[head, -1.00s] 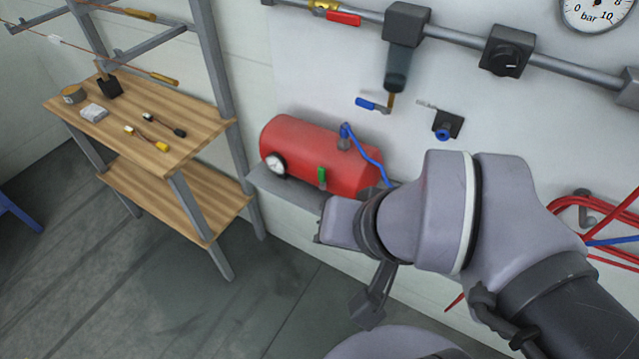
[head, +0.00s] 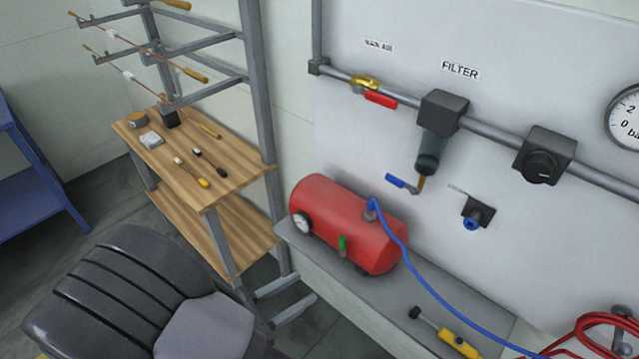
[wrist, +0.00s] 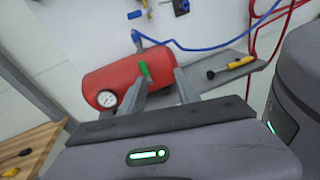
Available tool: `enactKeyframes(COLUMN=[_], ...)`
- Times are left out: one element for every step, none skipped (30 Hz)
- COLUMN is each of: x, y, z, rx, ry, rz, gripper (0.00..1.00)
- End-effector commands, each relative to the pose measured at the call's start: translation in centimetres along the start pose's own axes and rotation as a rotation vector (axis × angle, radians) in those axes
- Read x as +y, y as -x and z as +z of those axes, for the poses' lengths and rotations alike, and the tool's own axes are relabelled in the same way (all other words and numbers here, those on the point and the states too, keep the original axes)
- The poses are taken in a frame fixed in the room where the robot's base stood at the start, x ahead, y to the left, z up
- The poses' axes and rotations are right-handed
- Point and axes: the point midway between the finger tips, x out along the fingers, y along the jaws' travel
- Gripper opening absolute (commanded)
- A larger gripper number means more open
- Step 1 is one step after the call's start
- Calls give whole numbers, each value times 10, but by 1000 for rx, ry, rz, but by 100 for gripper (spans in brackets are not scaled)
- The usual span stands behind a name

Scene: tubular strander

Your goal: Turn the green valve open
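The green valve (head: 342,244) is a small upright handle low on the front of the red tank (head: 335,214). In the wrist view the green valve (wrist: 144,70) shows in front of the red tank (wrist: 112,68), just beyond the left finger's tip. My gripper (wrist: 158,76) is open, its two fingers apart and pointing toward the tank with nothing held. The valve appears nearer the left finger than the right; I cannot tell the remaining distance. The gripper's fingers are not visible in the head view.
The tank rests on a grey shelf (head: 405,327) with a yellow-handled tool (head: 455,342). A blue hose (head: 432,288) runs from the tank's top. A wooden bench (head: 190,157) stands left. A filter (head: 434,150) and red-handled valve (head: 380,99) are on the wall pipe above.

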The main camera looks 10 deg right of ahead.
Motion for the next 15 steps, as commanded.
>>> enactKeyframes(x=[6,10,12,14,15,17,18,19,20,21,23,25,26,28,30], y=[11,16,20,22,22,18,14,8,-3,-11,-20,-33,-42,-51,-64], z=[-8,-13,-18,-20,-21,-22,-22,-22,-21,-21,-20,-19,-18,-18,-16], rx=[-48,-71,-93,-104,-111,-115,-116,-115,-114,-114,-114,-113,-113,-113,-113], ry=[49,71,91,100,106,109,109,108,109,109,108,108,108,107,107], rz=[75,112,147,165,174,180,180,178,176,175,174,173,172,172,172], gripper=[39,39,39,39,39,39,39,39,39,39,39,39,39,39,39])
